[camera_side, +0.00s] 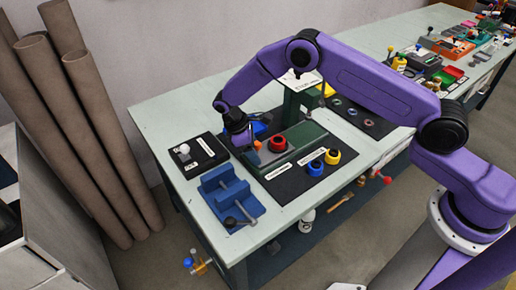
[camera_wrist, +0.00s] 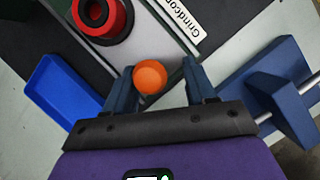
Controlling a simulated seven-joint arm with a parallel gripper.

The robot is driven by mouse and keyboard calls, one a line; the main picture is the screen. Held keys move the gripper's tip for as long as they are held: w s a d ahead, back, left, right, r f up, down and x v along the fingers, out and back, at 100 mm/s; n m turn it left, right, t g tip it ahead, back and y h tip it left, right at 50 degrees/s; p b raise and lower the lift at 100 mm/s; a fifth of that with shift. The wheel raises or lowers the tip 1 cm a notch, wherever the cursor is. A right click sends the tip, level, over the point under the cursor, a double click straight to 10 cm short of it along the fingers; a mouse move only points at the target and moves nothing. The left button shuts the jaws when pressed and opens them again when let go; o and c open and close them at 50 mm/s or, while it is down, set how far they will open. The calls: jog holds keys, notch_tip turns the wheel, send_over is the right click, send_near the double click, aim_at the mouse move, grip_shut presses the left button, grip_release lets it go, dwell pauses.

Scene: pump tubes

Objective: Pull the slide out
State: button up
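The slide (camera_side: 295,150) is a grey bar along a green press-like body (camera_side: 307,132), with a red ring (camera_side: 278,143) on top. The red ring also shows at the top left of the wrist view (camera_wrist: 102,14). An orange round knob (camera_side: 258,146) is at the slide's near left end. In the wrist view the orange knob (camera_wrist: 150,76) lies between my fingertips. My gripper (camera_wrist: 160,80) is open around it, with a clear gap to the right finger; whether the left finger touches cannot be told. In the side view my gripper (camera_side: 246,142) partly hides this end.
A blue vise (camera_side: 230,198) stands close in front, also at the right of the wrist view. A blue tray (camera_wrist: 62,90) lies left of my fingers there. A black plate with a white knob (camera_side: 184,150) is at left.

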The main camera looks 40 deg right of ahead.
jog(key=shift+d, duration=0.3)
jog(key=shift+r, duration=0.2)
jog(key=v, duration=1.7)
jog(key=shift+a, duration=0.2)
